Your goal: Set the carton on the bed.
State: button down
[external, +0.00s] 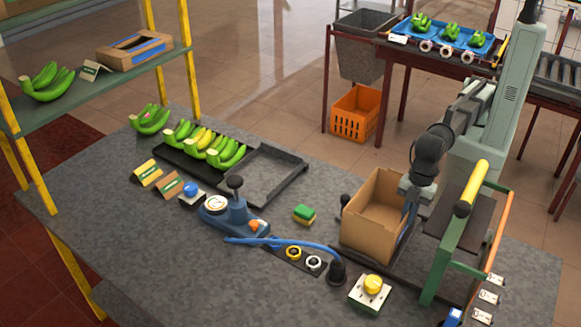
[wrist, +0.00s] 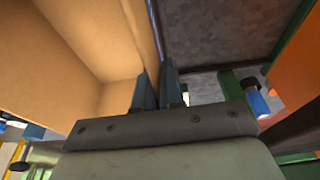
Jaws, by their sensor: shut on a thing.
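The open brown cardboard carton (external: 374,222) is upright, at the right of the grey table in the external view. My gripper (external: 408,212) reaches down at its right side, shut on that side's wall. In the wrist view, the two fingers of my gripper (wrist: 160,88) pinch the carton wall, and the carton's bare inside (wrist: 95,50) fills the upper left. A dark flat plate (external: 405,262), seemingly the bed, shows under and right of the carton, beside a green frame (external: 447,240). I cannot tell whether the carton's bottom touches it.
The green frame with a yellow roller (external: 471,188) and orange bar stands close right of the carton. A yellow-button box (external: 371,289), a black knob with blue hose (external: 337,270) and a green sponge (external: 304,214) are nearby. Bananas and a dark tray (external: 262,175) lie left.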

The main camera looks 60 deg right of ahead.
jog(key=shift+f, duration=0.2)
dwell(0.5)
jog(key=c, duration=0.8)
grip_release()
jog(key=shift+o, duration=0.2)
jog(key=shift+r, duration=1.55)
jog(key=shift+r, duration=1.95)
